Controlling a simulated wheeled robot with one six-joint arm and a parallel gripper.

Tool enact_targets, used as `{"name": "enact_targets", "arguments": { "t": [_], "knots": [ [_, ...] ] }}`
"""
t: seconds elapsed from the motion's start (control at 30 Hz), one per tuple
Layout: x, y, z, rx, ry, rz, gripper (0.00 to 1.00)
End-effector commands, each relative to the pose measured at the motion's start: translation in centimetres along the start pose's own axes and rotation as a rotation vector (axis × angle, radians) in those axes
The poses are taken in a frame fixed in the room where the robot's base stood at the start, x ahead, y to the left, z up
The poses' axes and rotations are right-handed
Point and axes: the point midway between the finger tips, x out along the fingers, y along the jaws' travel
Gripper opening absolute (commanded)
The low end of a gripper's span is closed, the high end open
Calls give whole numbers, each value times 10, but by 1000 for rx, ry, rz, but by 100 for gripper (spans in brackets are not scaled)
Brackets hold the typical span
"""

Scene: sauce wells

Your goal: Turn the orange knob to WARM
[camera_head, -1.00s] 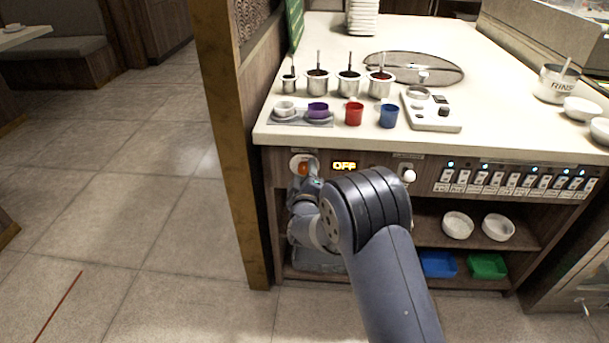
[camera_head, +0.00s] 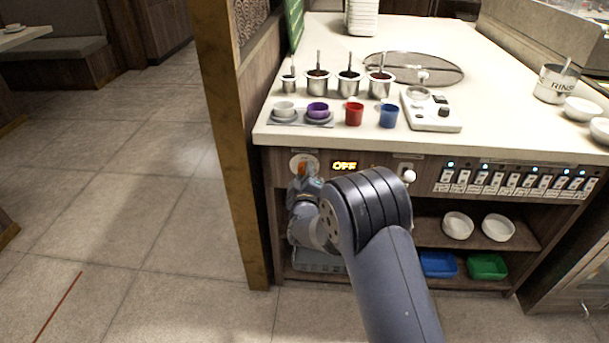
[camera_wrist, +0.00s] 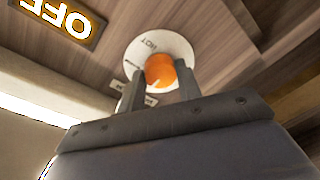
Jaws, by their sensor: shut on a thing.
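The orange knob (camera_wrist: 160,70) sits on a round white dial plate (camera_wrist: 143,49) on the counter's wooden front panel. In the head view the knob (camera_head: 301,169) is partly hidden by my gripper (camera_head: 302,180). The lit display (camera_head: 344,166) beside the dial reads OFF, and it also shows upside down in the wrist view (camera_wrist: 62,16).
A row of labelled switches (camera_head: 515,180) runs along the panel to the right. Metal sauce pots (camera_head: 318,84), a red cup (camera_head: 353,114) and a blue cup (camera_head: 389,116) stand on the counter above. A wooden post (camera_head: 232,150) stands close to the left.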

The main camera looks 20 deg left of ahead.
Motion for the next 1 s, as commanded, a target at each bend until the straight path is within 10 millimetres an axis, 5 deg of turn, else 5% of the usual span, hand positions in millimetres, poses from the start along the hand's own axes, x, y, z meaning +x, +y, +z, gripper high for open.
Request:
{"name": "enact_targets", "arguments": {
  "t": [0.37, 1.0],
  "knots": [
    [0, -6, 3, 189, 10, 16, 10],
    [0, -6, 2, 767, 43, 61, 10]
  ]
}}
